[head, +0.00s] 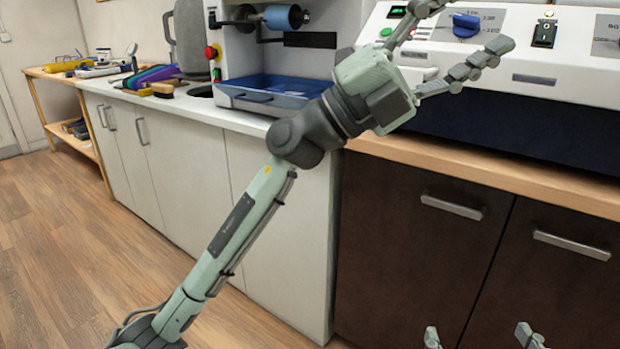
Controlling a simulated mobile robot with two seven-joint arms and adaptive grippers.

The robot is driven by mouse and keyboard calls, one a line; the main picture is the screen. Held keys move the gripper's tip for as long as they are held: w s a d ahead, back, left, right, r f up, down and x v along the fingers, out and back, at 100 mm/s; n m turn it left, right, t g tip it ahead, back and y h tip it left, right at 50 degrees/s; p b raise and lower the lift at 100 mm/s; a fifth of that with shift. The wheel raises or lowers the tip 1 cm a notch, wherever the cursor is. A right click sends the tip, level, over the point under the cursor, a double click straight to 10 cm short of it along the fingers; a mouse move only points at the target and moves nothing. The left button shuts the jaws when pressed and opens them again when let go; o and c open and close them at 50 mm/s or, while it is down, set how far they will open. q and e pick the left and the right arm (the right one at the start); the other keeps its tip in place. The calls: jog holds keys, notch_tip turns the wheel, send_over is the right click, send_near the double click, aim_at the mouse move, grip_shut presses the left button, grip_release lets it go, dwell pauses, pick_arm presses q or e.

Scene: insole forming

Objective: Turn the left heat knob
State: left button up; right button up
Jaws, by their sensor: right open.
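The left heat knob, a blue knob (466,25), sits on the pale control panel of the machine at the upper right, on a marked dial plate. In the picture the blue knob lies between the fingers. I cannot tell whether they touch it. Another dial plate (608,35) is cut off at the right edge, with its knob out of view.
The panel also carries a green button (386,32) and a black switch (544,32). A wooden counter edge (500,168) runs below, over dark cabinets (425,265). To the left stand a blue tray (262,92) and a red stop button (210,52). The floor at left is clear.

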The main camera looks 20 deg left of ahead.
pick_arm(q)
jog(key=w+a+f+n+t+y, duration=0.55)
jog(key=n+t, duration=0.25)
jog(key=n, duration=0.2)
jog(key=w+a+f+n+t+y, duration=0.45)
jog(key=a+n+t+y, duration=0.3)
jog(key=n, duration=0.25)
jog(key=w+a+f+n+g+y, duration=0.1)
jog(key=a+f+n+y, duration=0.3)
jog(key=f, duration=0.5)
jog(key=w+a+f+n+g+y, duration=0.1)
jog(key=a+f+n+y, duration=0.4)
jog(key=f, duration=0.5)
jog(key=shift+w+a+f+n+g+y, duration=0.25)
jog(key=shift+g+y, duration=0.2)
jog(key=shift+y, duration=0.65)
